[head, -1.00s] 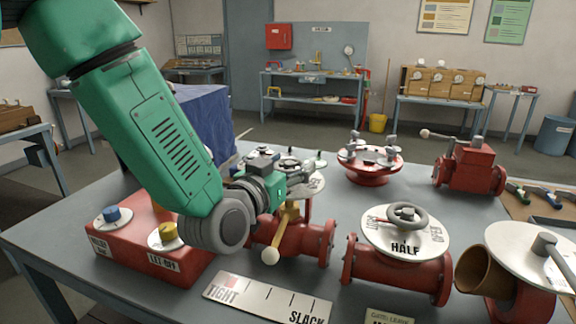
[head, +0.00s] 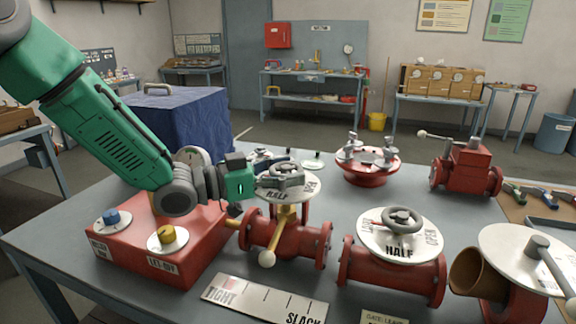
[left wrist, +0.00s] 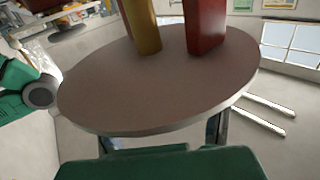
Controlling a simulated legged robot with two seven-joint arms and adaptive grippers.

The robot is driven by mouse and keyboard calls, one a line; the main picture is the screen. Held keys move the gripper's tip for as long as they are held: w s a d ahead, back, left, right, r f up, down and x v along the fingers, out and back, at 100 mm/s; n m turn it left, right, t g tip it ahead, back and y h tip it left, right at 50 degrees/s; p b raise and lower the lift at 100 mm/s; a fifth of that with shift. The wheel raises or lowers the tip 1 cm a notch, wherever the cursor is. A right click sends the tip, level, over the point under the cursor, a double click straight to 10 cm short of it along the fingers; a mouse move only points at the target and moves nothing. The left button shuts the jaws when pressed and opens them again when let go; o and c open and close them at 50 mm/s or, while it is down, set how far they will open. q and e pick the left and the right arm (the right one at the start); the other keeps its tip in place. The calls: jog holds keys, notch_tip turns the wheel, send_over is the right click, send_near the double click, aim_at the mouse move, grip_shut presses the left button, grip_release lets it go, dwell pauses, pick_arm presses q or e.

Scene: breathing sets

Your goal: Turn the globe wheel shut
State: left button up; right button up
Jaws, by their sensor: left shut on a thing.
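The globe wheel (head: 284,168) is a small dark handwheel above a round white dial (head: 277,196) with HALF and OPEN printed on it. The dial sits on a red valve body (head: 290,245) with a yellow stem and a yellow lever ending in a pale knob (head: 267,259). My left gripper (head: 290,181) reaches in from the left, shut on the wheel just above the dial. In the left wrist view the dial's plain underside (left wrist: 150,95) hides most of the fingers and the wheel. My right gripper is not in view.
A second red valve with a HALF dial (head: 372,246) and handwheel stands right of it. A red box (head: 150,256) with blue and yellow knobs lies below my left arm. A TIGHT–SLACK plate (head: 262,300) lies in front. A red flanged valve (head: 368,175) stands behind.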

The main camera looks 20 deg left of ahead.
pick_arm(q)
jog(key=shift+r+m+g+h, duration=0.15)
jog(key=shift+m+g+h, duration=0.35)
jog(key=shift+m+g, duration=0.15)
jog(key=shift+g+p, duration=0.25)
jog(key=shift+p, duration=0.1)
jog(key=o, duration=1.2)
jog(key=shift+w, duration=0.1)
jog(key=shift+c, duration=0.2)
jog(key=shift+a, duration=0.1)
jog(key=shift+a, duration=0.15)
jog(key=v, duration=1.2)
jog(key=shift+f, duration=0.2)
